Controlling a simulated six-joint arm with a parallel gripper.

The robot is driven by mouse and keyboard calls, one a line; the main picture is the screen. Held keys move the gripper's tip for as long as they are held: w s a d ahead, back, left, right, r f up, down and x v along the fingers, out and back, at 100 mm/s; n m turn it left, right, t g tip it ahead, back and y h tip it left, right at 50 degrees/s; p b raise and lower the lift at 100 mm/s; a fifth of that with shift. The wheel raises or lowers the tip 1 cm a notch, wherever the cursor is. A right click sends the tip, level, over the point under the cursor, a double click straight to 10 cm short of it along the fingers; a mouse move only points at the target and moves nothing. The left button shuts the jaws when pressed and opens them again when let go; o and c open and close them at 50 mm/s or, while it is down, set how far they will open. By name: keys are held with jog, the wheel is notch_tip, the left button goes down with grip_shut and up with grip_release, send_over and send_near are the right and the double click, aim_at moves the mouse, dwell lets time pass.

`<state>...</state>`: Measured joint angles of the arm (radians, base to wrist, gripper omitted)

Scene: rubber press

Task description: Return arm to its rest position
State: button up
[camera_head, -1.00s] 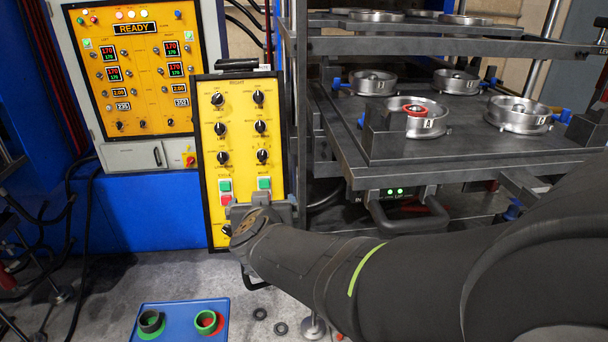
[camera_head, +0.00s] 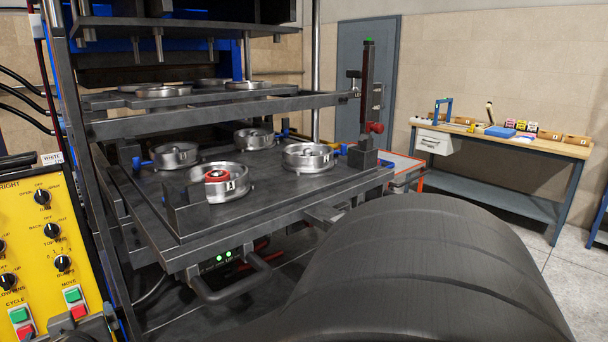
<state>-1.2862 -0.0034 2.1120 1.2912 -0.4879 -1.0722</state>
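My arm fills the lower middle and right of the head view, its dark rounded link close to the camera. A dark shape at the bottom left, just below the yellow panel's Move buttons, looks like the end of my arm, but it is cut off by the picture's edge. I cannot make out the fingers of my gripper or whether it holds anything.
The yellow control panel (camera_head: 28,235) stands at the left. The press's lower plate (camera_head: 130,195) juts forward with several round metal moulds on it; a red ring sits in the front mould (camera_head: 228,189). A workbench (camera_head: 520,145) stands at the far right.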

jog(key=shift+x, duration=2.55)
